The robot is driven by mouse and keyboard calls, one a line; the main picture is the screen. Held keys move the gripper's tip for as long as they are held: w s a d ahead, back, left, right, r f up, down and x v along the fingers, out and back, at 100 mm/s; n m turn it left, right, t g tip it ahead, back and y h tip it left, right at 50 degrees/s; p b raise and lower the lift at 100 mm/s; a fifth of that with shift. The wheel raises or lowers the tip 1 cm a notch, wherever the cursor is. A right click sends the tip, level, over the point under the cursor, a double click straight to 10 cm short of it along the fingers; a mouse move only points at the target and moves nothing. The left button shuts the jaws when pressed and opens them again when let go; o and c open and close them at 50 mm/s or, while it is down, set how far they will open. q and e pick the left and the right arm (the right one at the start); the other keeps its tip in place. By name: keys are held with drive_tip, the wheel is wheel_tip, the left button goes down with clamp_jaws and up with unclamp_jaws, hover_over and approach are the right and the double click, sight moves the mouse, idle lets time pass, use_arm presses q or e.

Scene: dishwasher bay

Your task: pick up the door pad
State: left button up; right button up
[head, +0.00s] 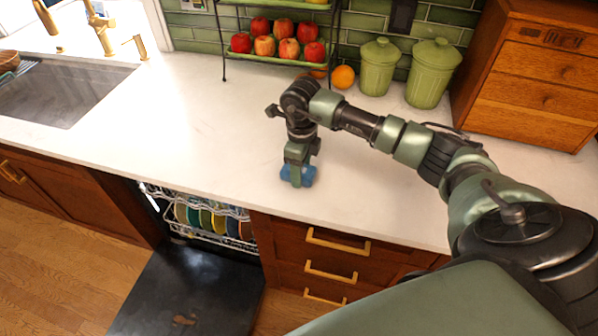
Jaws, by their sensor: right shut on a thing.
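My right gripper (296,178) points down at the white countertop, near its front edge and just right of the open dishwasher. It is shut on a small blue pad (309,176), which shows on both sides of the fingers. The pad is at or just above the counter; I cannot tell whether it touches. The fingers hide the middle of the pad. My left gripper is not in view.
The dishwasher's dark door (190,290) hangs open over the wood floor, with colored plates (205,218) in its rack. A sink (65,88) is at left. Apples (288,48) on a stand, an orange (343,77), green canisters (432,72) and a wooden cabinet (540,75) line the back.

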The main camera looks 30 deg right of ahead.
drive_tip(key=shift+r, duration=0.1)
drive_tip(key=shift+r, duration=0.3)
wheel_tip(320, 180, up, 19)
drive_tip(key=b, duration=0.3)
drive_tip(key=shift+r, duration=0.1)
